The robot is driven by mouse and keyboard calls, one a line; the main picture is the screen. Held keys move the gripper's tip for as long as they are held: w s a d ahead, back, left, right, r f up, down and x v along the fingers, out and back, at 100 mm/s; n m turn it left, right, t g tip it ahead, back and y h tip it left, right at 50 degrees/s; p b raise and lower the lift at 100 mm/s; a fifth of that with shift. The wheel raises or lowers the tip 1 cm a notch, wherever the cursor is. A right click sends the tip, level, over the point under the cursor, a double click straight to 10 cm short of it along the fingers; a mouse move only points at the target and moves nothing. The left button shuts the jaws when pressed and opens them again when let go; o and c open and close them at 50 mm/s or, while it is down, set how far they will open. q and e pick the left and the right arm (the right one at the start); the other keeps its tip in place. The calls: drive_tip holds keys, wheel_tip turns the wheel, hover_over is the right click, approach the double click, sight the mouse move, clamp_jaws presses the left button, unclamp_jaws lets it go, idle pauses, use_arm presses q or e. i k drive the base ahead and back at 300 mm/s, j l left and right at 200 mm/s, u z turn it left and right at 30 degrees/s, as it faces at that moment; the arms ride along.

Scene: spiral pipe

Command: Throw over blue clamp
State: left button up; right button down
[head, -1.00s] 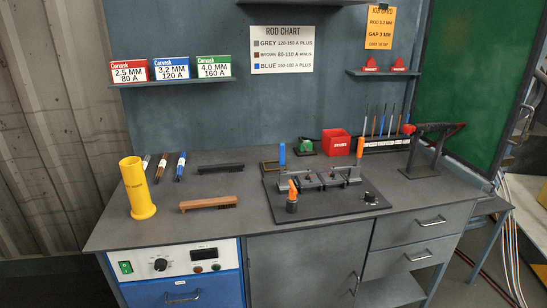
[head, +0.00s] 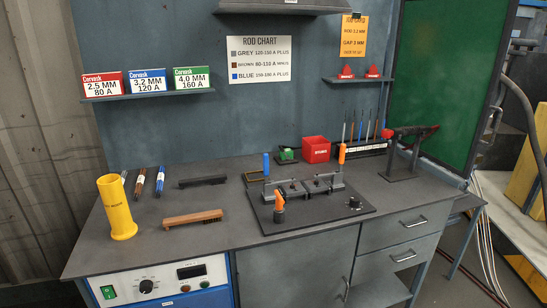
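The blue clamp handle (head: 266,165) stands upright at the back left of a dark fixture plate (head: 318,218) on the workbench. Two more handles on the same fixture are orange: one (head: 279,201) at the front left, slightly tilted, and one (head: 342,153) upright at the back right. Dark metal pieces (head: 292,189) lie in the middle of the fixture between the handles. Neither of my grippers shows in the head view.
A yellow tube holder (head: 117,208), rods (head: 140,182) and a wooden brush (head: 192,219) are on the bench's left. A black brush (head: 202,181) lies behind. A red box (head: 316,149), a rod rack (head: 362,149) and a torch on a stand (head: 401,165) are at the back right.

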sight(266, 156)
drive_tip(key=i+z, duration=0.1)
drive_tip(key=i, duration=0.55)
drive_tip(key=i+j+z, duration=0.15)
drive_tip(key=i, duration=0.45)
